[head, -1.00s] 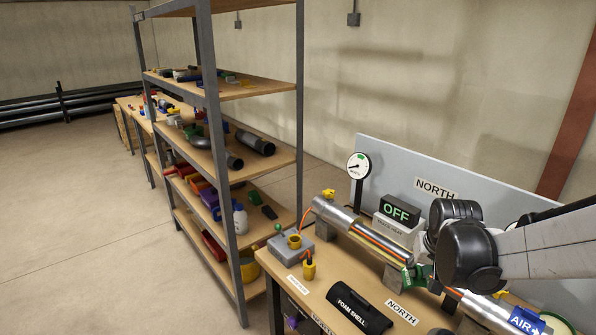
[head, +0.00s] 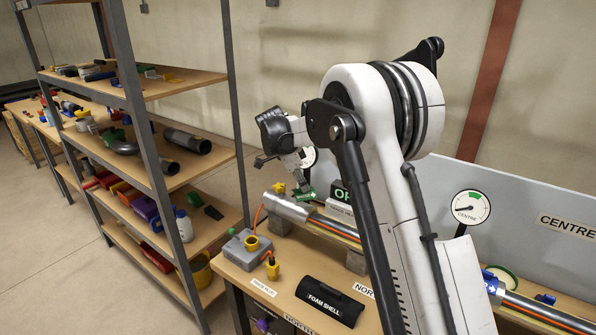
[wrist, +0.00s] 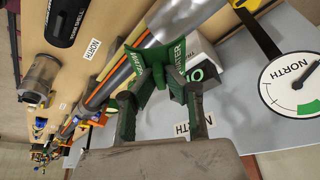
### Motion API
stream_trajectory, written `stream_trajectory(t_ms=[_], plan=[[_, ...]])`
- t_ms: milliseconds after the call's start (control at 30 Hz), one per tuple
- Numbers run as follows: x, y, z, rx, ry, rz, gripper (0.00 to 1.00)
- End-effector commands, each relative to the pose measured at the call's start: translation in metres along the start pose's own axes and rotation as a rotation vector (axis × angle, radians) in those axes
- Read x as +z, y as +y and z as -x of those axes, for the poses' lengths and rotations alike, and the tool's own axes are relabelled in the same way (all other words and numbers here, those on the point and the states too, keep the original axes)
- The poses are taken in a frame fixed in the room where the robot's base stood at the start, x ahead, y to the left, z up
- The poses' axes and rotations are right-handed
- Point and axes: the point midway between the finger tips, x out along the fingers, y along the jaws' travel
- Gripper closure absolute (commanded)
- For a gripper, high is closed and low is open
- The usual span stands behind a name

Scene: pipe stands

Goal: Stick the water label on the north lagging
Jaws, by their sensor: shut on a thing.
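My gripper (head: 296,177) is shut on the green, curved water label (head: 308,193). In the wrist view the label (wrist: 152,84) sits between the fingers, with "WATER" lettering partly visible. The north pipe, with silver lagging (head: 287,207) at its left end and an orange-striped stretch beside it, runs along the bench below. The silver lagging also shows in the wrist view (wrist: 180,18). In the head view the label appears just above the pipe near its left end; I cannot tell whether it touches. My arm hides the pipe's right part.
The black foam shell (head: 330,301) lies at the bench front. The north gauge (wrist: 290,85) and the OFF box (head: 341,194) stand behind the pipe. Shelves (head: 165,185) stand left.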

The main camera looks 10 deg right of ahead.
Motion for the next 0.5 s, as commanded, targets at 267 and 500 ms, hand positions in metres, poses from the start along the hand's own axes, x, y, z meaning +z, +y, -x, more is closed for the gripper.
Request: stream_trajectory(t_ms=[267, 500], plan=[[-0.006, -0.038, 0.01, 0.204, -0.001, -0.486, 1.0], [-0.006, -0.05, 0.016, 0.317, -0.003, -0.762, 1.0]])
